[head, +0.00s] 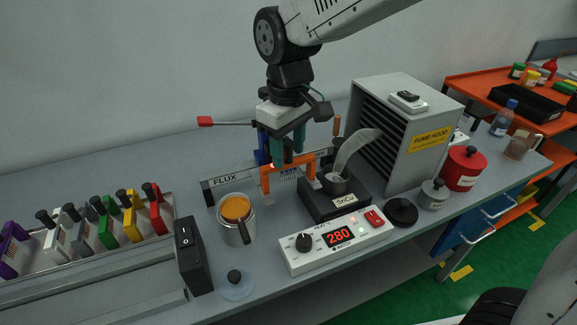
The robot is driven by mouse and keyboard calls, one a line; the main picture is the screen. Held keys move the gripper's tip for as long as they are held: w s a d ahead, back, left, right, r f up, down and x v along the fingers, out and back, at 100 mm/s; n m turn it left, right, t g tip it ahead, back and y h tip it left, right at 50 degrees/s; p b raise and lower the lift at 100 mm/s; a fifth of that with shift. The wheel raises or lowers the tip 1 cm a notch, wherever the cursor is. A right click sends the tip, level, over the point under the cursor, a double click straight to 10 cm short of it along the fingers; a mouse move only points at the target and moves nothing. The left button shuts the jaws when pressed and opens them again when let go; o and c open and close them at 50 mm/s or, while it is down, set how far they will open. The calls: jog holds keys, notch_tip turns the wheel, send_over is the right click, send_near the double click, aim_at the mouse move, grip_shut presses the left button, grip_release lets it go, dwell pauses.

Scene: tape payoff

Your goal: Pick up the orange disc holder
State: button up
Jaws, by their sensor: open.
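The orange disc holder (287,170) is a bracket-shaped orange frame standing upright behind the dark SnCu solder pot and beside the grey FLUX strip. My gripper (292,163) is right over it, pointing down with teal fingers. The fingers are open, and their tips come down at the holder's top bar. Whether they touch it, or straddle it, I cannot tell from this one view. Part of the holder's top is hidden behind the fingers, and a blue part (262,146) shows just behind them.
The SnCu pot (322,208) with a pale curved piece stands close right of the holder. A mug with orange contents (236,215) stands in front left, the 280 controller (335,241) in front. The fume hood (410,130) rises at right; a rack of coloured pieces (108,232) is at left.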

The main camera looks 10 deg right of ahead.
grip_shut()
jog(key=shift+r, duration=0.1)
